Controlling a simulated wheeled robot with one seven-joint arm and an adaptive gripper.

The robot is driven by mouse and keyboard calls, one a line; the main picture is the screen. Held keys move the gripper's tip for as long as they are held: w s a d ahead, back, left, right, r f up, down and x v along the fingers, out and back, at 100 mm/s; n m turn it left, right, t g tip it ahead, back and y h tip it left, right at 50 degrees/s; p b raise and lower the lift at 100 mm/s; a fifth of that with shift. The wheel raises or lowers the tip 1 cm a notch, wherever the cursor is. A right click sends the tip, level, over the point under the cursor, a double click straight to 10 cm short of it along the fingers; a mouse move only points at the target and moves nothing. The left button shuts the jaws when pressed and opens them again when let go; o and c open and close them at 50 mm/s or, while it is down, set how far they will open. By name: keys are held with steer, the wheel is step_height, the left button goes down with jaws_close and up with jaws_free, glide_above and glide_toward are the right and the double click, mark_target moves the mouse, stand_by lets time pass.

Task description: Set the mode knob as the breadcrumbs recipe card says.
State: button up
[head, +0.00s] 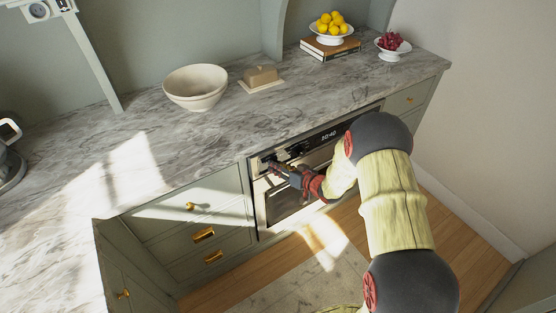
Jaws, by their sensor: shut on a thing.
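The built-in oven (262,208) sits under the marble counter, with its control panel along the top edge. A lit display (329,135) shows small digits on the panel. My gripper (274,167) is at the left part of the panel, reaching in from the right. It is shut on a knob there, which its fingers mostly hide. The knob's pointer and markings are too small and covered to read. A dark shape (296,150) shows on the panel just right of the fingers. I see no recipe card in this view.
My arm covers the oven's right side. Drawers with brass handles (203,235) lie left of the oven. On the counter (230,140) stand a bowl (196,88), a butter dish (261,77), books (330,48) under a stand of lemons (332,24), and a dish of red fruit (392,42).

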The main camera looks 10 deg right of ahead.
steer(key=m+y+p, duration=0.1)
steer(key=m, duration=0.2)
steer(key=m+y+p, duration=0.2)
steer(key=m, duration=0.1)
steer(key=m+t+y+p, duration=0.1)
steer(key=m, duration=0.2)
steer(key=shift+d+f+y, duration=0.2)
steer(key=shift+f+y, duration=0.05)
steer(key=shift+y, duration=0.05)
stand_by(0.5)
steer(key=o, duration=1.1)
steer(key=shift+o, duration=0.3)
steer(key=shift+p, duration=0.3)
steer(key=v, duration=1.2)
steer(key=shift+w+f, duration=0.1)
